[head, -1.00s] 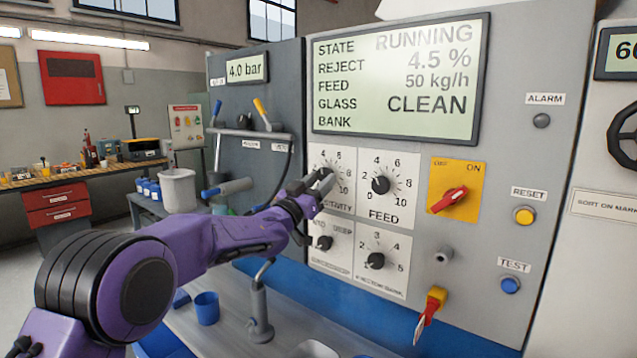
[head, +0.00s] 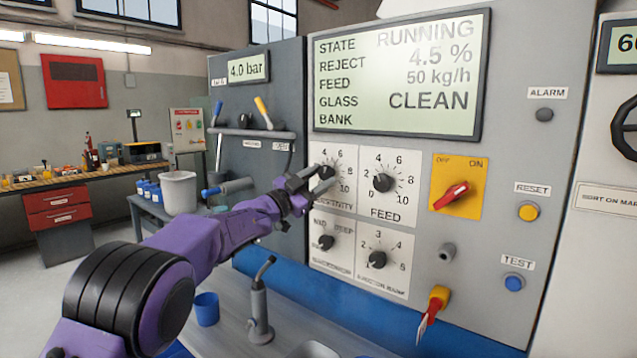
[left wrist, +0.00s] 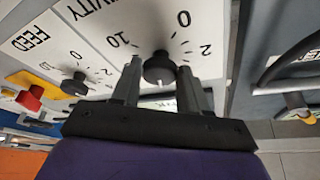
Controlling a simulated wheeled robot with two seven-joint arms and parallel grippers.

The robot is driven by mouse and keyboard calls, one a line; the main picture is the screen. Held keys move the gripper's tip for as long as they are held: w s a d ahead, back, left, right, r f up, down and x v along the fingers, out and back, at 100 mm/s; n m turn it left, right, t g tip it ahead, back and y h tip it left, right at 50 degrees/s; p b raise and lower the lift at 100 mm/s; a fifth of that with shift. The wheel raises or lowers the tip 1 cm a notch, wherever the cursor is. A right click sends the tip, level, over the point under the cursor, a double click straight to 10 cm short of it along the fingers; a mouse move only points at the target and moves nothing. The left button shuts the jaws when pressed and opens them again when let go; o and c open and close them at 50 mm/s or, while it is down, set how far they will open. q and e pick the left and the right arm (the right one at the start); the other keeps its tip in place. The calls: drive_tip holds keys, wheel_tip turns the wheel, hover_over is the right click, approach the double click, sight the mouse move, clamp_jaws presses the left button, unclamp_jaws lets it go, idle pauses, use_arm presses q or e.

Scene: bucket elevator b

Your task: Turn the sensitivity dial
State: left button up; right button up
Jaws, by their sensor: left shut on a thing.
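The sensitivity dial (head: 324,172) is a black round knob on a white scale plate at the upper left of the control panel. It also shows in the left wrist view (left wrist: 158,67), with a pale pointer mark facing down in that picture. My left gripper (head: 308,180) is at the dial, with one finger on either side of it, and is shut on it. The fingers also show in the left wrist view (left wrist: 158,76). In the head view the gripper hides part of the plate and the start of its label. My right gripper is not in view.
The feed dial (head: 383,183) is just right of the sensitivity plate, with two more dials below. A display (head: 398,80) above reads RUNNING, 4.5 %, 50 kg/h and CLEAN. A red switch (head: 451,195) is further right. A shelf with levers (head: 240,132) is at left.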

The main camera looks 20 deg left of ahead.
use_arm(q)
drive_tip(key=shift+m+g, duration=0.3)
drive_tip(key=shift+m, duration=0.6)
drive_tip(key=shift+h, duration=0.3)
drive_tip(key=o, duration=1.1)
drive_tip(key=shift+c, duration=0.2)
